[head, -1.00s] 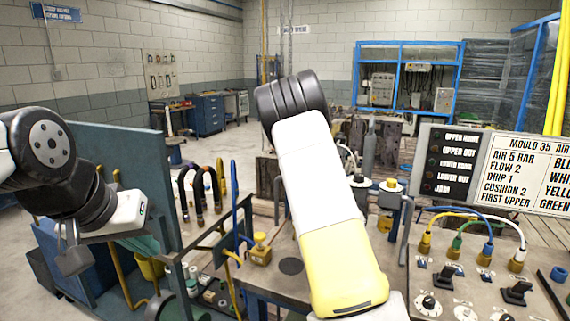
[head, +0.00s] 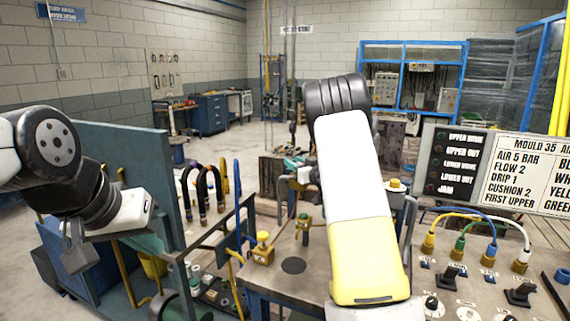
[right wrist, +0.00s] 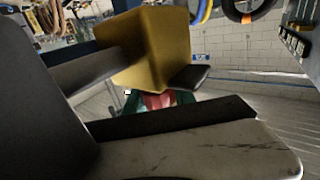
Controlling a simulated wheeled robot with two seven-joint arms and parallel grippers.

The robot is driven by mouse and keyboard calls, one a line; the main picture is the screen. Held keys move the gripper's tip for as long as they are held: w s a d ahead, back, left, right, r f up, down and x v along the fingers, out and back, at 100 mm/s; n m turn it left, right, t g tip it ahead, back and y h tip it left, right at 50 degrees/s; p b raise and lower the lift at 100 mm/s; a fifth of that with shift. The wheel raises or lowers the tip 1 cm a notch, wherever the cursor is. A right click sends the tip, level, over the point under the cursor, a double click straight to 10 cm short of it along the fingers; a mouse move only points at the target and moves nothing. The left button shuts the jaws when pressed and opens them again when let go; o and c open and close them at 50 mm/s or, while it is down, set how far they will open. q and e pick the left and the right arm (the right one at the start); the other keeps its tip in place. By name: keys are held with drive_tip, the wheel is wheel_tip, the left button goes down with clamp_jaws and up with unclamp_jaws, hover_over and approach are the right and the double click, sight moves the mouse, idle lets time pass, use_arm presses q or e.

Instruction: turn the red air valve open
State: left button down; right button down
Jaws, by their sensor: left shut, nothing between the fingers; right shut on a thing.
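In the right wrist view, a small red piece (right wrist: 158,100), which looks like the red air valve's handle, shows between the teal pads of my right gripper (right wrist: 160,99). The gripper is shut on it. A yellow-brown block (right wrist: 150,50) stands close beyond the fingers and hides part of the view. In the head view my right forearm covers much of the bench middle, and I cannot make out the valve clearly there. My left gripper (head: 74,256) is shut and empty at the left, in front of the blue-green panel.
Brass-yellow fittings (head: 262,249) stand on the bench left of my right arm. Dark curved hoses (head: 203,188) rise behind a rail. At right are a control panel with coloured cables (head: 459,240) and a mould sign (head: 520,172). Open floor lies behind the bench.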

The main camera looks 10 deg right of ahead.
drive_tip(key=c, duration=1)
unclamp_jaws()
drive_tip(key=shift+c, duration=0.2)
drive_tip(key=v, duration=0.7)
drive_tip(key=shift+s, duration=0.35)
drive_tip(key=shift+d, duration=0.1)
